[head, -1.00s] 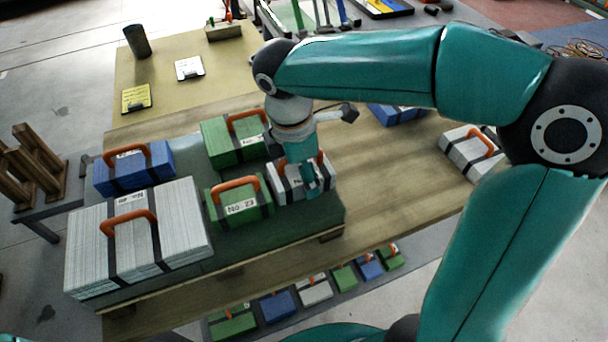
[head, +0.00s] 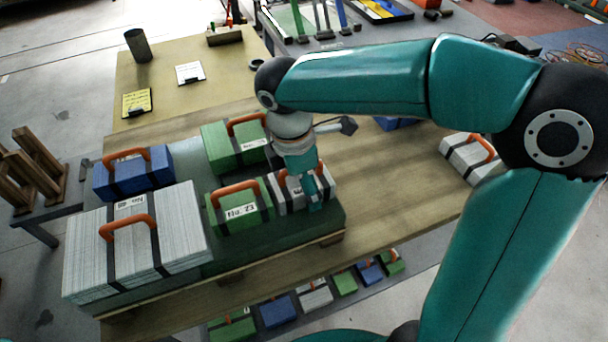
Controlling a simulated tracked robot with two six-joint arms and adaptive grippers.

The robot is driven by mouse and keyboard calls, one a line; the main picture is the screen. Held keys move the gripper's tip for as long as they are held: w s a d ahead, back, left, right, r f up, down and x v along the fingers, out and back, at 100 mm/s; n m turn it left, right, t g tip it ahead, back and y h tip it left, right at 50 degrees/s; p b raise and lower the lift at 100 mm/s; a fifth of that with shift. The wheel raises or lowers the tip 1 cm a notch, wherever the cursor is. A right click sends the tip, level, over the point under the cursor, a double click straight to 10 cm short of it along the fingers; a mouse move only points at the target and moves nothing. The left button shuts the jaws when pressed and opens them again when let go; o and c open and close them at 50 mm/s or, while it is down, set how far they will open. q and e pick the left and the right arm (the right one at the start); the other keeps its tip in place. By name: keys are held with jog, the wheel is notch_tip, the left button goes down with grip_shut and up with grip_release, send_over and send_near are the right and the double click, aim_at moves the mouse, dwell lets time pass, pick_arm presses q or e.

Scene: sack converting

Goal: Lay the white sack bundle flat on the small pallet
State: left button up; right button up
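The small white sack bundle (head: 284,200), with dark straps and an orange handle, is at the right end of the dark green-topped pallet (head: 235,257), beside a green bundle (head: 237,210). It looks level, but I cannot tell whether its underside touches the pallet top. My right gripper (head: 312,196) points down at the bundle's handle and appears shut on it. The gripper and wrist hide part of the handle and the bundle's top. My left gripper is not in view.
A large white bundle (head: 180,235), a blue bundle (head: 150,175) and another green bundle (head: 222,150) stand close on the left. Another white bundle (head: 465,155) lies on the table (head: 390,185) at the right. Clipboards (head: 190,73) lie on the board behind.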

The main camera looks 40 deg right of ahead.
jog(key=r, duration=0.4)
jog(key=a+r+p, duration=0.1)
jog(key=r, duration=0.7)
jog(key=shift+w+a+r, duration=0.1)
jog(key=shift+w+a, duration=0.05)
jog(key=shift+a, duration=0.05)
